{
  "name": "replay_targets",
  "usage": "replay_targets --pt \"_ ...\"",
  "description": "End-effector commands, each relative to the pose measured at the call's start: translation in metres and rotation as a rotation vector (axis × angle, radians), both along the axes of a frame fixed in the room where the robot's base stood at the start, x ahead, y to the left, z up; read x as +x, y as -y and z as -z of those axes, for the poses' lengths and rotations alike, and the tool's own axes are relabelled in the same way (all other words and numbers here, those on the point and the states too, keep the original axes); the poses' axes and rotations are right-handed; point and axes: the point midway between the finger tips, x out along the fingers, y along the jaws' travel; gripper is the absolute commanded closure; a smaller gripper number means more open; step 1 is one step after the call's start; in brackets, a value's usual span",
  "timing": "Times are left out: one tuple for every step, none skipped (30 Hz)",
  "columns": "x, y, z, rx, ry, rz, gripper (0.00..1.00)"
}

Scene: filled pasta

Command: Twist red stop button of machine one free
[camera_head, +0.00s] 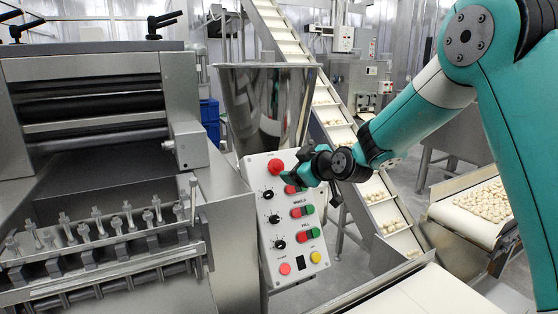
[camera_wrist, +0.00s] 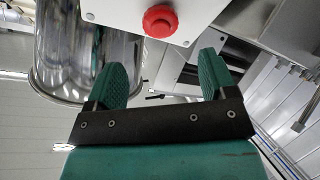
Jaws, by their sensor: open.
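The red stop button (camera_head: 275,165) is a round knob at the top of a white control panel (camera_head: 270,238). In the wrist view the same red button (camera_wrist: 160,21) shows at the top, on the panel's white face (camera_wrist: 118,12). My gripper (camera_head: 299,174) is in front of the panel's upper right, just right of and slightly below the button in the head view. In the wrist view my gripper (camera_wrist: 168,62) has its two teal fingers spread with nothing between them. The button lies beyond the fingertips, between them sideways, and appears untouched.
Black dials and red-green button pairs sit below on the panel, with a yellow button (camera_head: 316,257) near its bottom. A steel hopper (camera_head: 268,100) stands behind it. A roller machine (camera_head: 95,110) is left; an inclined conveyor (camera_head: 325,105) carrying pasta runs behind.

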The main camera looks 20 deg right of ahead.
Motion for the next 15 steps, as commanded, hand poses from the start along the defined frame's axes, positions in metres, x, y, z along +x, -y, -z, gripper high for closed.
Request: replay_targets --pt "0.011 -0.005 0.001 0.000 -0.003 -0.003 0.22" --pt "0.017 -0.007 0.003 -0.001 -0.003 -0.003 0.22" --pt "0.025 -0.010 0.007 0.000 -0.004 -0.002 0.22" --pt "0.030 -0.012 0.009 0.000 -0.004 -0.002 0.22" --pt "0.036 -0.014 0.011 0.000 -0.003 -0.003 0.22" --pt "0.043 -0.016 0.013 0.000 -0.003 -0.003 0.22" --pt "0.048 -0.018 0.016 -0.001 -0.003 -0.003 0.22" --pt "0.052 -0.020 0.018 -0.001 -0.002 -0.002 0.22" --pt "0.058 -0.022 0.019 0.000 -0.002 -0.002 0.22" --pt "0.061 -0.023 0.021 0.001 -0.003 -0.002 0.22" --pt "0.064 -0.024 0.022 0.001 -0.001 -0.001 0.22" --pt "0.068 -0.025 0.024 0.001 -0.002 -0.001 0.22" --pt "0.070 -0.026 0.025 0.000 -0.002 -0.001 0.22" --pt "0.072 -0.026 0.026 0.000 -0.001 -0.002 0.22" --pt "0.074 -0.027 0.027 0.000 -0.002 -0.001 0.22"
